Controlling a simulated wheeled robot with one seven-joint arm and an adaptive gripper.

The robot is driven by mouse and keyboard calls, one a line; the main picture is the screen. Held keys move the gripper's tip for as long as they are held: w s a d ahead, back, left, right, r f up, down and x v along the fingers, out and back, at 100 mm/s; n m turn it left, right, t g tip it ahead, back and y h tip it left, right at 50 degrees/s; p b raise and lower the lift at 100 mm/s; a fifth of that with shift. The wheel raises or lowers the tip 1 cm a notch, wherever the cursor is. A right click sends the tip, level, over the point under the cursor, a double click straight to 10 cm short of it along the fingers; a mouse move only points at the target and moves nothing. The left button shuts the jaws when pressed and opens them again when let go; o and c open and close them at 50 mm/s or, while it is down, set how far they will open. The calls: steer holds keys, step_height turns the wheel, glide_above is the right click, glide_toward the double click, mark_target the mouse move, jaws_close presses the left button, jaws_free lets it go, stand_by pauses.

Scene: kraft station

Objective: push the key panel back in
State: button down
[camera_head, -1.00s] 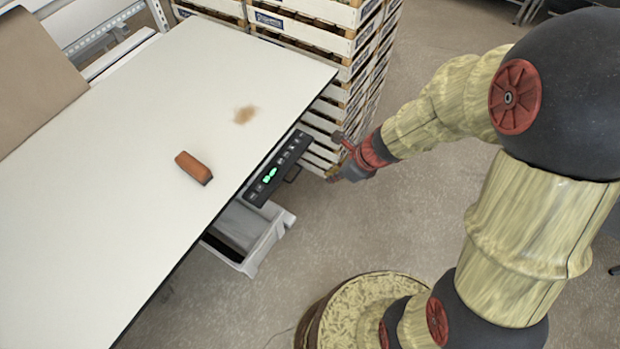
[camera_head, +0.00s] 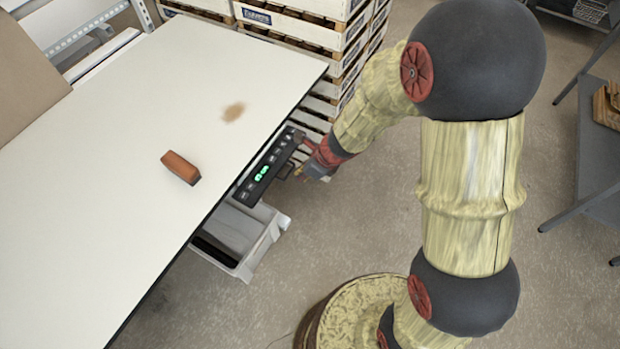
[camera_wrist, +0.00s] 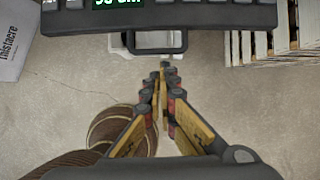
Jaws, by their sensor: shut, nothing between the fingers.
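The key panel (camera_head: 257,182) is a dark strip with several buttons and a green lit display, sticking out from under the table's right edge. It has a dark loop handle. In the wrist view the panel (camera_wrist: 200,17) spans the top, with the handle (camera_wrist: 158,50) below it. My gripper (camera_head: 298,173) is beside the panel's outer side, near the handle. In the wrist view my gripper (camera_wrist: 158,75) is shut and empty, its fingertips just below the handle. I cannot tell whether they touch it.
The white table (camera_head: 110,170) holds an orange-brown block (camera_head: 180,167) and a brown stain (camera_head: 233,112). Stacked crates (camera_head: 320,65) stand beyond the panel. A grey bin (camera_head: 240,235) sits below it. The floor between is clear.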

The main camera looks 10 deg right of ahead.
mark_target(274, 163)
steer(key=shift+w+a, duration=0.1)
steer(key=shift+a, duration=0.1)
steer(key=w+a+p, duration=0.1)
steer(key=a, duration=0.1)
steer(key=w+a+p, duration=0.1)
steer(key=w+a, duration=0.1)
steer(key=w+a+p, duration=0.1)
steer(key=w+a, duration=0.1)
steer(key=shift+w+a+r+p, duration=0.1)
steer(key=shift+a+r+p, duration=0.05)
steer(key=shift+a+p, duration=0.15)
steer(key=shift+w+a, duration=0.25)
steer(key=shift+a, duration=0.05)
